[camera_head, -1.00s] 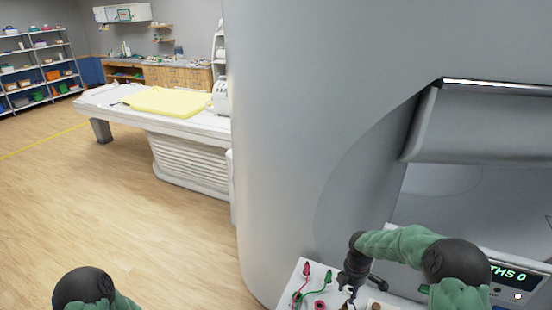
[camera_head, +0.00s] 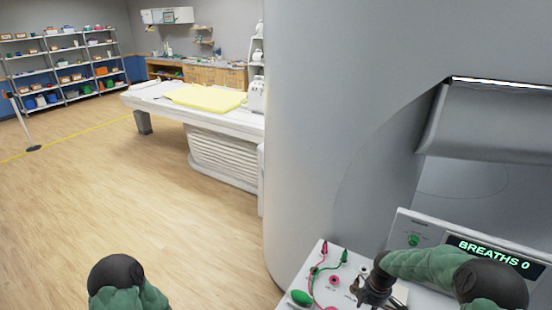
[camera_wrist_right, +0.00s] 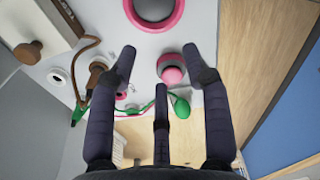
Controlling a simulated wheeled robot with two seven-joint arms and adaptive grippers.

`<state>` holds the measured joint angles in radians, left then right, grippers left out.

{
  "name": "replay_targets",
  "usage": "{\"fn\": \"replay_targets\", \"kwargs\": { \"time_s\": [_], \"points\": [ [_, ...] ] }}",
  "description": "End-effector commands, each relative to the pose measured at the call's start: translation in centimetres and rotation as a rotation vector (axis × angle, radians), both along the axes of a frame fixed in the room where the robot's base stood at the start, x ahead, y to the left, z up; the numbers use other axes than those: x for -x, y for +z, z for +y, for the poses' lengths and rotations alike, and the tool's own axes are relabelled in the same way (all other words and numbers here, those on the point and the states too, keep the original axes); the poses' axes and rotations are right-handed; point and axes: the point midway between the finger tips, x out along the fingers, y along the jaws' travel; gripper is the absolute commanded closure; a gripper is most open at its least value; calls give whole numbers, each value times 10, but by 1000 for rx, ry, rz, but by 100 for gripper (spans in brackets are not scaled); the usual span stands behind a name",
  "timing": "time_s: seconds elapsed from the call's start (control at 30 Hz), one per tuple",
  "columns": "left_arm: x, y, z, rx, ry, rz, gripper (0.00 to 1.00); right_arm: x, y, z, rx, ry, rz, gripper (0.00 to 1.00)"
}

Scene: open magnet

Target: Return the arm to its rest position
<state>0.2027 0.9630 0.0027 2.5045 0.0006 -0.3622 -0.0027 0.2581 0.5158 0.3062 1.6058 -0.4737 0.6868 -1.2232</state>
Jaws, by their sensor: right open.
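My right arm (camera_head: 437,267) is green with black joints and reaches over a white panel (camera_head: 318,262) at the lower right of the head view. Its dark right gripper (camera_head: 370,292) hangs at the arm's end, above the panel. In the wrist view its fingers (camera_wrist_right: 160,72) are spread and empty. A pink-and-grey knob (camera_wrist_right: 172,70) shows beyond the gap; I cannot tell how far below. Part of my left arm (camera_head: 120,285) shows at the bottom left of the head view; its gripper is out of frame.
The panel carries red and green plugs with leads and a green bulb (camera_head: 301,297). A display box (camera_head: 490,255) reading "BREATHS 0" stands behind the right arm. The big grey scanner (camera_head: 330,110) fills the right. A padded table (camera_head: 225,150) stands left of it. Wooden floor (camera_head: 100,215) is open.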

Motion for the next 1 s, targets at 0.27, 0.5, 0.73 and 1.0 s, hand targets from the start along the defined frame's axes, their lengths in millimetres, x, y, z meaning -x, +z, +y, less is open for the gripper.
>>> {"fn": "replay_targets", "kwargs": {
  "time_s": [0.27, 0.5, 0.73, 1.0],
  "points": [
    [-1, 0, 0, 0, 0, -1, 60, 27, -42, 41, -93, -189, 23, 51],
    [-1, 0, 0, 0, 0, -1, 60, 78, -93, 98, -208, -518, 89, 51],
    [-1, 0, 0, 0, 0, -1, 60, 161, -135, 157, -284, -1033, 213, 51],
    [-1, 0, 0, 0, 0, -1, 60, 232, -149, 183, -265, -1456, 304, 51]
  ]
}}
